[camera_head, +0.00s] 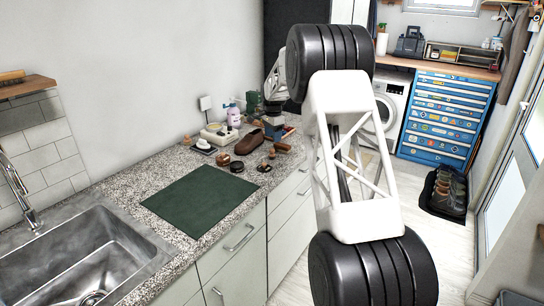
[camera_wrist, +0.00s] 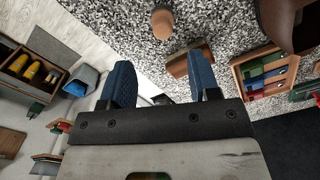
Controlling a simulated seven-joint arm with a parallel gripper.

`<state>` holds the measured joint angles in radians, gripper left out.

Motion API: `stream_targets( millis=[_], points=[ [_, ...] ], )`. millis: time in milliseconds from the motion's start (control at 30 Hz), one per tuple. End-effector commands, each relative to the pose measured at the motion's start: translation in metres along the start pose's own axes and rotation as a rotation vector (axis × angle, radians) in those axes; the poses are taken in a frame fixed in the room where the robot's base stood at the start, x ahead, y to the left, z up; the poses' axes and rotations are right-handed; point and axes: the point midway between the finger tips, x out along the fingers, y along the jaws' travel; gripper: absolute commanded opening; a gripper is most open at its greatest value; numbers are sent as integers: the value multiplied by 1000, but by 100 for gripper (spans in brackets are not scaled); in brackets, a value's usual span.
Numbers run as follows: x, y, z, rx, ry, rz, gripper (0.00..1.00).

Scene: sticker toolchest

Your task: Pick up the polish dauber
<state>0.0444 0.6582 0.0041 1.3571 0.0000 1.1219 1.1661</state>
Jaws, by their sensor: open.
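A small rounded wooden knob (camera_wrist: 162,22), which looks like the polish dauber, stands on the granite counter in the wrist view, beyond my fingertips. In the head view a small wooden piece (camera_head: 272,154) on the counter looks like the same thing. My gripper (camera_wrist: 158,82) is open and empty, its two blue fingers spread. It is apart from the knob. In the head view its blue fingers (camera_head: 273,128) hang over the counter's far part, partly hard to tell from things behind. A wooden brush (camera_wrist: 178,66) lies nearer than the knob, close to the right finger.
A brown shoe (camera_head: 249,142) stands on the counter; dark tins (camera_head: 237,167) lie in front. A wooden box of coloured items (camera_wrist: 265,75) is right of my fingers in the wrist view. A green mat (camera_head: 201,199) lies bare beside the sink (camera_head: 75,255).

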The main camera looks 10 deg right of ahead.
Motion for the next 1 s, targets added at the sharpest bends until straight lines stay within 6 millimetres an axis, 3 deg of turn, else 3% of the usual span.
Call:
stream_targets(
  millis=[400,800,1000],
  points=[
    [25,0,0,-1,0,0,56],
    [28,0,1,-1,0,1,56],
    [45,-2,2,-1,-1,2,56]
  ],
)
